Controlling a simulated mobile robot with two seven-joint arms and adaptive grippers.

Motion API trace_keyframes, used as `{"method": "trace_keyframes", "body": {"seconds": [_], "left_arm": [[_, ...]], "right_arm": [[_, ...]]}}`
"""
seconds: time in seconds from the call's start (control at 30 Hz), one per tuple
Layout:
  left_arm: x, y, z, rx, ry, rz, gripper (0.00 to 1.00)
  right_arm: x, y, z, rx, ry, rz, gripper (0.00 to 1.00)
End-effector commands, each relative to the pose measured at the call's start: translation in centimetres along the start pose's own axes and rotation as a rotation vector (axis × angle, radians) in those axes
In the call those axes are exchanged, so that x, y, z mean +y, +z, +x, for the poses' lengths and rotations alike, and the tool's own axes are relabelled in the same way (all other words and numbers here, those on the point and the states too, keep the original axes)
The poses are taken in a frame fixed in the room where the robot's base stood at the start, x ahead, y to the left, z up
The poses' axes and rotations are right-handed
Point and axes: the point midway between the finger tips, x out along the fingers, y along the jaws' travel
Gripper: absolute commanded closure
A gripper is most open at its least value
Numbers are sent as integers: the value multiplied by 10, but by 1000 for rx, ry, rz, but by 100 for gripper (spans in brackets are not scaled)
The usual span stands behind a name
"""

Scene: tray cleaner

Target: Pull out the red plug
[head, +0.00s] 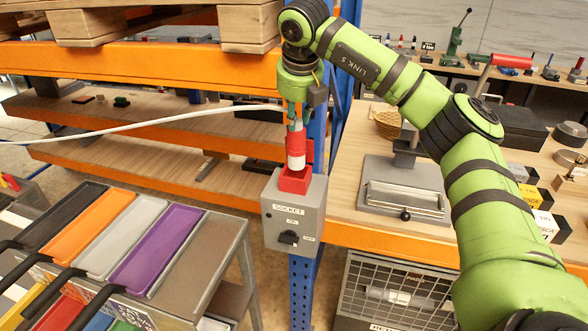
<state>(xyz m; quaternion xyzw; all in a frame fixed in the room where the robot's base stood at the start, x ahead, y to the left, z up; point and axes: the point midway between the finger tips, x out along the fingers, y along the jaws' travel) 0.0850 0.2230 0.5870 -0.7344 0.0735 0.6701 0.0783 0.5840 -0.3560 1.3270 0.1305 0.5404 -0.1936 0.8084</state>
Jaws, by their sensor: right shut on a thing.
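The red plug (296,143) has a red upper body and a white lower part. It stands upright at the red socket (295,181) on top of the grey box labelled SOCKET (293,227). Its white lower end meets the socket's mouth; how deep it sits is hidden. My right gripper (296,124) comes down from above and is shut on the top of the plug. A white cable (180,117) runs off to the left from near the gripper. A black rotary switch (288,238) with ON and OFF marks is on the box front. My left gripper is not in view.
The box is fixed to a blue rack post (302,290). Orange-edged shelves (130,160) lie behind, left. A cart with coloured trays (155,245) stands at lower left. A workbench (350,215) with a grey press (405,190) is on the right, under my right arm.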

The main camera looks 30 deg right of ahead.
Motion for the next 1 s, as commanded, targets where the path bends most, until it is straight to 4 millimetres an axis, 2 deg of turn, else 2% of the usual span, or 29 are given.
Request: {"method": "trace_keyframes", "body": {"seconds": [0.2,1.0], "left_arm": [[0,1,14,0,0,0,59],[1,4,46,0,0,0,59]], "right_arm": [[0,-13,-3,-3,0,0,100],[4,-57,-22,-3,0,0,100]]}}
